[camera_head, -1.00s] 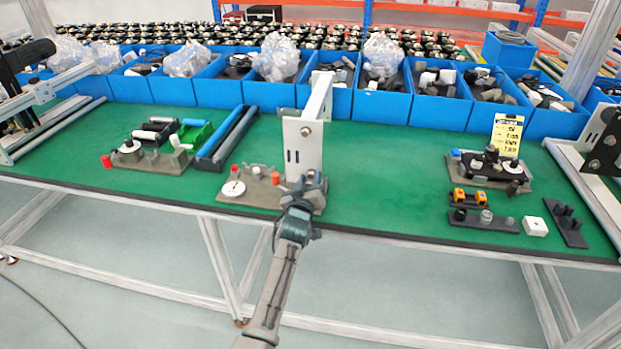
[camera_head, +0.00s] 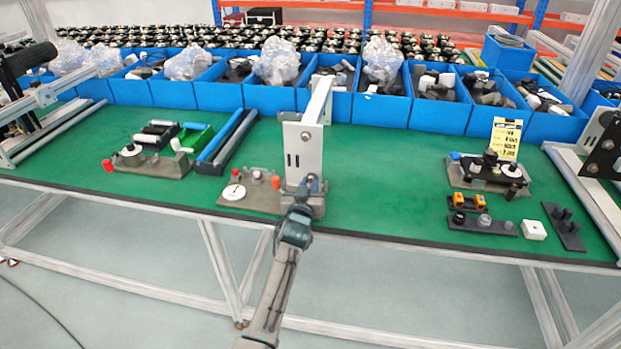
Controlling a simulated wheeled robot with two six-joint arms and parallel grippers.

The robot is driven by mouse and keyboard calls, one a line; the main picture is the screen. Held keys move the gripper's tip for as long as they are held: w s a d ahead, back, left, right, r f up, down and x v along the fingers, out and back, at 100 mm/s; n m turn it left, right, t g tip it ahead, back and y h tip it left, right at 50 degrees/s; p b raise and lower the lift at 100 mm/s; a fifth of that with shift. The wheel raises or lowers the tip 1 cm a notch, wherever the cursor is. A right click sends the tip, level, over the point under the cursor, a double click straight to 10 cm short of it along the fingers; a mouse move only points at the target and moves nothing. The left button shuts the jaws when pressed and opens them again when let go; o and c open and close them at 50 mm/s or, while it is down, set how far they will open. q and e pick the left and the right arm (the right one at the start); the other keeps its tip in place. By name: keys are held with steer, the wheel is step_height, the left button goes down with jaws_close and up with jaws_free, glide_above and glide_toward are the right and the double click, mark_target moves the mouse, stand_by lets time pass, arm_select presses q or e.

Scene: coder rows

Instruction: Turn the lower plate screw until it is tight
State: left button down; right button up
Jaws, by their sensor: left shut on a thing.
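A white upright plate (camera_head: 302,153) with slots stands on a grey fixture base (camera_head: 247,203) near the front edge of the green table. My left gripper (camera_head: 308,186) reaches up from below and is at the plate's lower front. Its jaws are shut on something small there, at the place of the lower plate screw. The screw itself is hidden by the jaws, so its seating cannot be seen. My right gripper is not in view.
The base also carries a white dial (camera_head: 233,192) and an orange knob (camera_head: 276,182) left of the gripper. Another fixture (camera_head: 150,163) stands left, and one with a yellow tag (camera_head: 506,138) right. Blue bins (camera_head: 380,108) line the back.

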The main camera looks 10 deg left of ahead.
arm_select(q)
steer(key=m+p, duration=0.1)
steer(key=m, duration=0.3)
steer(key=shift+r, duration=0.1)
steer(key=shift+m, duration=1.2)
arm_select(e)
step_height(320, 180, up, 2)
arm_select(q)
steer(key=c, duration=1.4)
jaws_free()
steer(key=shift+c, duration=0.2)
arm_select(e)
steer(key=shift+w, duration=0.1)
